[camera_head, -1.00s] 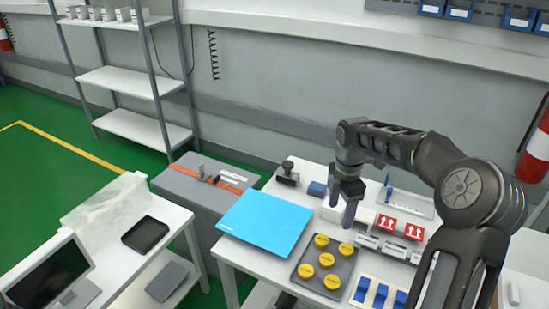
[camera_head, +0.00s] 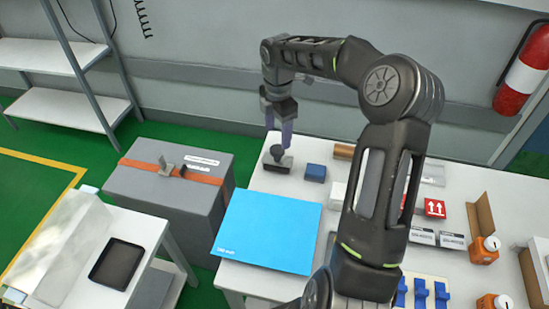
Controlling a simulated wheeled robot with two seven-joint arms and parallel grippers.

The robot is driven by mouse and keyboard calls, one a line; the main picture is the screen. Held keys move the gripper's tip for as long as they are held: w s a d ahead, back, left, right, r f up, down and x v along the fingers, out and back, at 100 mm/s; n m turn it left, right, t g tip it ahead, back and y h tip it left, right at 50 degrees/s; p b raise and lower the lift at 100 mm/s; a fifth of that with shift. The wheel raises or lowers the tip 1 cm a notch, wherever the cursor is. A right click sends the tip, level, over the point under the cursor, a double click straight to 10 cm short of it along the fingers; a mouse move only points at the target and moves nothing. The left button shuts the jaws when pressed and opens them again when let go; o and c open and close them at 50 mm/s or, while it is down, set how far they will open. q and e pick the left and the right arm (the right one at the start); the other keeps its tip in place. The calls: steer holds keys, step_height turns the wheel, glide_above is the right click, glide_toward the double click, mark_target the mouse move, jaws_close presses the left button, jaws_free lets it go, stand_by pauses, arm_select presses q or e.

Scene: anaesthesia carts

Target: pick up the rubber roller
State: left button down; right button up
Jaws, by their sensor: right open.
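A small black object with an upright knob on a flat base (camera_head: 278,160) stands near the back left corner of the white table (camera_head: 258,181). It looks like a hand stamp or a hand roller; I cannot tell which. My right gripper (camera_head: 279,134) points down just above and behind its knob in the picture, with its fingers apart and nothing between them. Whether the fingertips touch the knob is unclear. My left gripper is not in view.
A blue block (camera_head: 315,172) sits right of the black object. A blue sheet (camera_head: 268,232) lies in front. Red-marked boxes (camera_head: 435,209), blue clips (camera_head: 421,293) and orange items (camera_head: 485,250) lie right. A grey case (camera_head: 150,203) stands left. My arm hides the table's middle.

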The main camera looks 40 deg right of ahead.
mark_target(277, 149)
steer(key=shift+w+f, duration=0.1)
steer(key=shift+f, duration=1.25)
steer(key=shift+f+p, duration=0.1)
steer(key=shift+p, duration=0.2)
steer(key=shift+f, duration=0.35)
step_height(277, 149, down, 4)
steer(key=shift+f+p, duration=0.2)
steer(key=shift+p, duration=0.6)
jaws_close()
